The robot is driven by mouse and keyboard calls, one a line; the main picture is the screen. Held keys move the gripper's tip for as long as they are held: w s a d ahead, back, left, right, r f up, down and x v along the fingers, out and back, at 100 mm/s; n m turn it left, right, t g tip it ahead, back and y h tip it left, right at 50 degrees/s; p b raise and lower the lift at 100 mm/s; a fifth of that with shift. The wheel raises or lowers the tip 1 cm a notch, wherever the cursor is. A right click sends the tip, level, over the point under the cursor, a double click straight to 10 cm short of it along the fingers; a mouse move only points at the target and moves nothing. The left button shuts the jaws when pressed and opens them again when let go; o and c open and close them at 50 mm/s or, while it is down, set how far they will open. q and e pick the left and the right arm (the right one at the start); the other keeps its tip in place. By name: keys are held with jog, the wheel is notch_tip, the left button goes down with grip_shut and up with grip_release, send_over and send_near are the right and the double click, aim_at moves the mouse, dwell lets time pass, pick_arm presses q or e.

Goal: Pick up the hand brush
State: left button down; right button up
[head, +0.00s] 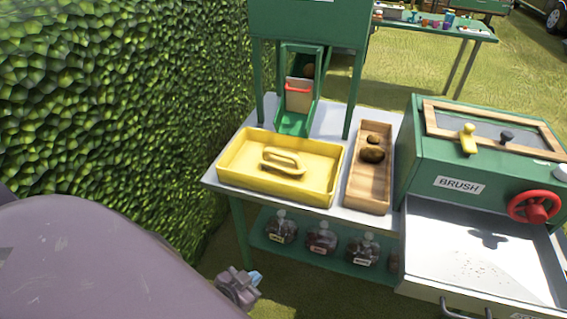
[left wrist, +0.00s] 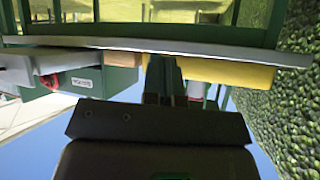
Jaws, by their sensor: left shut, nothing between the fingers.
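A yellow looped handle (head: 283,162) shows inside the shallow yellow tray (head: 237,182) on the grey-topped stand in the head view. It looks like the hand brush's handle; no bristles can be made out. My left gripper (head: 243,288) is at the bottom of the head view, in front of and below the tray, apart from it and empty. In the left wrist view, which is upside down, its fingers (left wrist: 163,78) point toward the stand's edge, and the tray (left wrist: 225,74) shows beyond. My right gripper is out of view.
A wooden tray (head: 368,195) with brown lumps stands right of the yellow tray. A hedge (head: 110,110) closes off the left.

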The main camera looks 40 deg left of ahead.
pick_arm(q)
jog(key=shift+s+a+f, duration=0.1)
jog(key=shift+s+f, duration=0.05)
jog(key=shift+s, duration=0.2)
